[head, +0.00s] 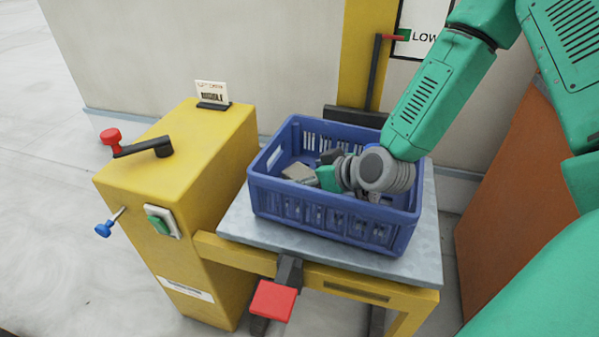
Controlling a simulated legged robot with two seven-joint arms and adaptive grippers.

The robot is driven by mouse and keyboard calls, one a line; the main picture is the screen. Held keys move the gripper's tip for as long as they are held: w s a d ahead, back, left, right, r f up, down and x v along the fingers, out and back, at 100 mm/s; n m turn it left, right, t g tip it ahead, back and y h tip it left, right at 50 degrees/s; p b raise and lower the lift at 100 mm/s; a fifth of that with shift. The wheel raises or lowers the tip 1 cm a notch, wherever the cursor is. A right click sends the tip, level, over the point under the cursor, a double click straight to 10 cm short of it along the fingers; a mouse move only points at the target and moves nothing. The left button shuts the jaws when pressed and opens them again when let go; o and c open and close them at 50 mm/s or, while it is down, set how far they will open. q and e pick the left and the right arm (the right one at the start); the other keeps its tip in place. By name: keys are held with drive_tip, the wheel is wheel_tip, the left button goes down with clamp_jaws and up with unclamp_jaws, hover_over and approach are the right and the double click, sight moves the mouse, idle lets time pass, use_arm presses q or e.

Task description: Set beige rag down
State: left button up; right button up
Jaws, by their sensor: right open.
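The beige rag (300,174) lies inside the blue crate (310,206), toward its left half, and shows as a small greyish-beige patch. My right gripper (322,168) is down inside the crate, just right of the rag. Its jaws are open, with the rag at or just beyond the fingertips; I cannot tell whether they touch. The gripper and wrist hide part of the crate's inside. My left gripper is out of view.
The crate stands on a grey metal platform (236,222) with a yellow frame. A yellow cabinet (170,190) with a red-knobbed crank (135,147) stands to the left. A red pedal (272,301) sticks out in front. A brown panel (520,190) stands at right.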

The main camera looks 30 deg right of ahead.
drive_tip(key=v, duration=0.2)
drive_tip(key=p+v, duration=0.1)
drive_tip(key=v, duration=0.1)
drive_tip(key=shift+d, duration=0.25)
drive_tip(key=shift+s+a+r, duration=0.1)
drive_tip(key=shift+s+r, duration=0.1)
drive_tip(key=shift+s, duration=0.1)
drive_tip(key=shift+a, duration=0.15)
drive_tip(key=shift+d, duration=0.2)
